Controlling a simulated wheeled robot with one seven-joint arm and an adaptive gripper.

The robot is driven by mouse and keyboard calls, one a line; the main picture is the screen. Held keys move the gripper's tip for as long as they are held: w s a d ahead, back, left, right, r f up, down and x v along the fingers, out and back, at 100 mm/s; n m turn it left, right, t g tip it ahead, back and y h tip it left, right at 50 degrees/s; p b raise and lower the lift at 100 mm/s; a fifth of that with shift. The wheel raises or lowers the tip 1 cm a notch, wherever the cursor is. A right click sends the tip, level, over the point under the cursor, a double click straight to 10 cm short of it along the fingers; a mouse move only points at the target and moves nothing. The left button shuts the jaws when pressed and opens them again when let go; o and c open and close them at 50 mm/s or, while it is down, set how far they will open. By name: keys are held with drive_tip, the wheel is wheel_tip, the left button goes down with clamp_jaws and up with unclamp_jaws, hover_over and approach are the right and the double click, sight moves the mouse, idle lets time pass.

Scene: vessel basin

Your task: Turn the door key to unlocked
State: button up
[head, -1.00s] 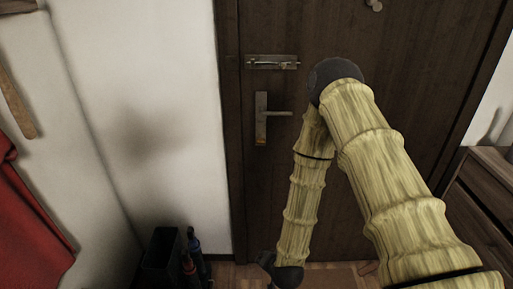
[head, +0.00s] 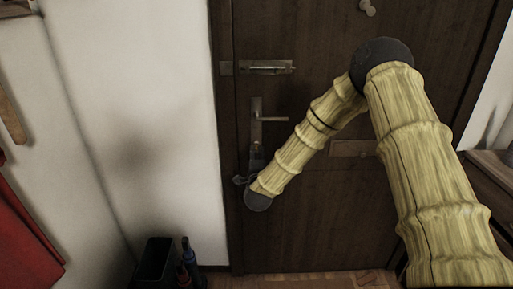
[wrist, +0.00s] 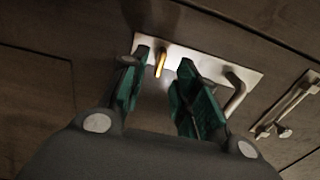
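The door key (wrist: 160,62) is a small golden-orange piece standing out from the metal lock plate (wrist: 215,75) in the wrist view. My gripper (wrist: 162,66) is open, with one green-padded finger on each side of the key and visible gaps between. I cannot tell how deep the key lies between the fingertips. In the head view, my gripper (head: 252,170) is at the lower end of the plate (head: 256,107) on the dark door, and the key is hidden there. The door handle (head: 271,119) sticks out to the right above the gripper.
A slide bolt (head: 267,68) is above the handle; it also shows at the right in the wrist view (wrist: 290,100). A mail slot (head: 352,149) is right of my forearm. A black bin (head: 156,262) and bottles (head: 190,262) stand on the floor at the left.

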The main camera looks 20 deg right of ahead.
sight(257, 147)
drive_tip(key=shift+p+x, duration=0.55)
drive_tip(key=shift+x, duration=2.25)
drive_tip(key=shift+f, duration=0.1)
clamp_jaws()
